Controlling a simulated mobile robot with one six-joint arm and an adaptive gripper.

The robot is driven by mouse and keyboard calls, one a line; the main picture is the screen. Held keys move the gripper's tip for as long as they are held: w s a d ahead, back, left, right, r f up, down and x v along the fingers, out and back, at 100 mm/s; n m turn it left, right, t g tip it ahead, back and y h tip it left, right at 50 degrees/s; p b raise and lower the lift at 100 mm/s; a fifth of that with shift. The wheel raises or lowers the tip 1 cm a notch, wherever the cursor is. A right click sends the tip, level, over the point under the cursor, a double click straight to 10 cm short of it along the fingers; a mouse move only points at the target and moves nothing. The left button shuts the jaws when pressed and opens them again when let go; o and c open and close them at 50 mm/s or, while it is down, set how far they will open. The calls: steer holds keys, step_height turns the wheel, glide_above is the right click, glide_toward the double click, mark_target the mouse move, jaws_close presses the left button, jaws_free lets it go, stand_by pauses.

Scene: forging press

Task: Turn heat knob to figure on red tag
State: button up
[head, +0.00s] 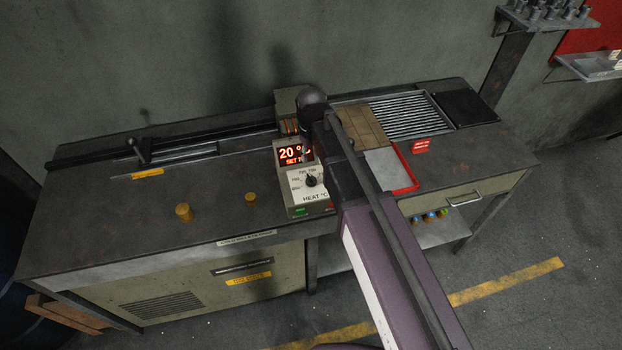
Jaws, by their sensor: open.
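The black heat knob (311,181) sits on a pale panel marked HEAT °C, with figures around it, on the control box. Its pointer seems to face roughly upward; the exact figure is too small to tell. The lit display (291,155) above it reads 20 ° with a SET line, partly covered at its right side. The red tag (421,146) lies on the bench to the right; its writing is too small to read. My gripper (307,151) hangs above and behind the knob, apart from it, in front of the display's right edge. It is mostly hidden by my wrist.
The control box (299,210) stands at the bench's front edge. Two brass cylinders, a larger one (183,212) and a smaller one (250,199), stand left. A long rail (210,140) runs along the back left.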

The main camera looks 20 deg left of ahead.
mark_target(311, 177)
steer(key=shift+f+b, duration=4.7)
steer(key=shift+f, duration=0.3)
jaws_close()
